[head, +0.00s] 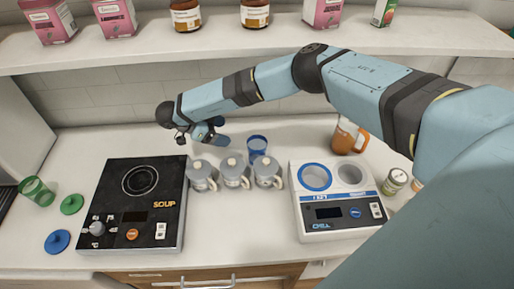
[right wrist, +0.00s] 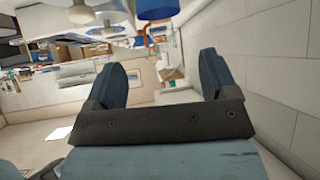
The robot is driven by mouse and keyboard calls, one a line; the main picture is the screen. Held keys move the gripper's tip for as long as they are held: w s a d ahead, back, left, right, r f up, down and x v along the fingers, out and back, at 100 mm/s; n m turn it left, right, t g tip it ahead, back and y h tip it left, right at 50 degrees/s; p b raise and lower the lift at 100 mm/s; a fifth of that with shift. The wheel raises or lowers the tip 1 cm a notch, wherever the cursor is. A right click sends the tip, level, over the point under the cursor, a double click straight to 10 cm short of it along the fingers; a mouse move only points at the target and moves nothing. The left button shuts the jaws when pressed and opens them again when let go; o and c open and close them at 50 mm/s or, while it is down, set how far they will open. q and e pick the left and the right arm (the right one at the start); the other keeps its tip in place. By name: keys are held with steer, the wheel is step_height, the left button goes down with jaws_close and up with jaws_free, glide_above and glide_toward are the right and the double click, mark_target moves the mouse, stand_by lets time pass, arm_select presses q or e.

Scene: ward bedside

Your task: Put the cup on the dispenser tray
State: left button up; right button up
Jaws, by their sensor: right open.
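A blue cup (head: 257,147) stands on the counter behind the lidded grey mugs. It also shows at the top of the right wrist view (right wrist: 157,9), which is upside down. My right gripper (head: 221,131) is open and empty, to the left of the blue cup and apart from it. Its two spread fingers show in the right wrist view (right wrist: 159,76). A white dispenser unit (head: 318,229) stands right of the mugs, with a blue-ringed round opening (head: 315,177) and a grey one (head: 350,175) on top. My left gripper is out of view.
Several lidded grey mugs (head: 235,173) stand between the black SOUP unit (head: 133,214) and the white unit. An orange mug (head: 346,138) stands behind the white unit. A green cup (head: 37,191) lies tilted at left, near green and blue lids (head: 57,241). A shelf (head: 260,43) hangs above.

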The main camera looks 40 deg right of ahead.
mark_target(253, 142)
steer(key=b+x, duration=0.5)
steer(key=x, duration=0.7)
steer(key=shift+s+d+f, duration=0.15)
steer(key=shift+s+f, duration=0.05)
steer(key=shift+f, duration=0.15)
steer(key=shift+d, duration=0.15)
steer(key=shift+r, duration=0.15)
steer(key=c, duration=0.9)
